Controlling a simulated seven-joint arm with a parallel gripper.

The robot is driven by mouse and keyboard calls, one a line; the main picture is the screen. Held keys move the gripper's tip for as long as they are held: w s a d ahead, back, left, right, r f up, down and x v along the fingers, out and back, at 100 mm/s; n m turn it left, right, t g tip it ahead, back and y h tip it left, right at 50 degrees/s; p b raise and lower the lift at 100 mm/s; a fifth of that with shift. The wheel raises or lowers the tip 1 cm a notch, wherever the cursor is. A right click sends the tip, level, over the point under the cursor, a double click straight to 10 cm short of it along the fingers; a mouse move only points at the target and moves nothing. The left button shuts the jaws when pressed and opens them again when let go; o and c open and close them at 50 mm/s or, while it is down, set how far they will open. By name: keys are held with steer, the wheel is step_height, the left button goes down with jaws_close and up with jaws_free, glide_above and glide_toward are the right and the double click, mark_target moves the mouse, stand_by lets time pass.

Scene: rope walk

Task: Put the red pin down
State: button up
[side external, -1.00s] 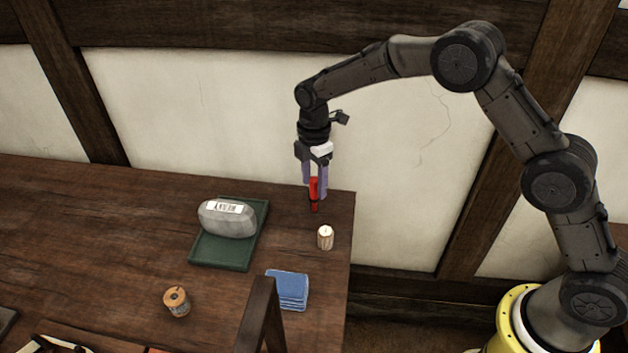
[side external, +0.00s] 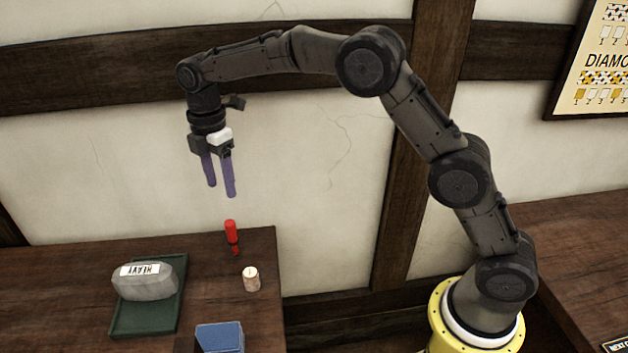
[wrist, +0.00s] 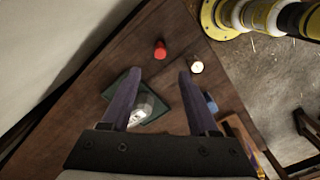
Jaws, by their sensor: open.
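The red pin (side external: 231,231) stands upright on the dark wooden table, close to its back right corner. It also shows in the wrist view (wrist: 160,50), from above, beyond my fingertips. My gripper (side external: 221,191) is open and empty, above the pin and clear of it. Its two purple fingers point down and are spread apart, as they are in the wrist view (wrist: 159,72).
A grey stone labelled HEAVY (side external: 146,282) lies on a green tray (side external: 148,322) left of the pin. A pale candle-like cylinder (side external: 251,279) stands in front of the pin. Blue stacked squares (side external: 219,337) lie nearer. The wall rises behind the table.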

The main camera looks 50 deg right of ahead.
steer(key=shift+r, duration=0.1)
steer(key=s+d+r+m+t, duration=0.2)
steer(key=s+d+r+m, duration=0.2)
steer(key=s+r, duration=0.3)
steer(key=s+d+r+m+t, duration=0.1)
steer(key=s+d+r+m, duration=0.35)
steer(key=s, duration=0.55)
steer(key=s+d+f+m+t, duration=0.1)
steer(key=s+m, duration=0.3)
steer(key=s, duration=0.5)
steer(key=s+d+f+m+t, duration=0.1)
steer(key=s+d+f+m, duration=0.1)
steer(key=s+m, duration=0.3)
steer(key=s+f, duration=0.1)
steer(key=s, duration=0.3)
steer(key=shift+s+f+t, duration=0.3)
steer(key=shift+f+t, duration=0.1)
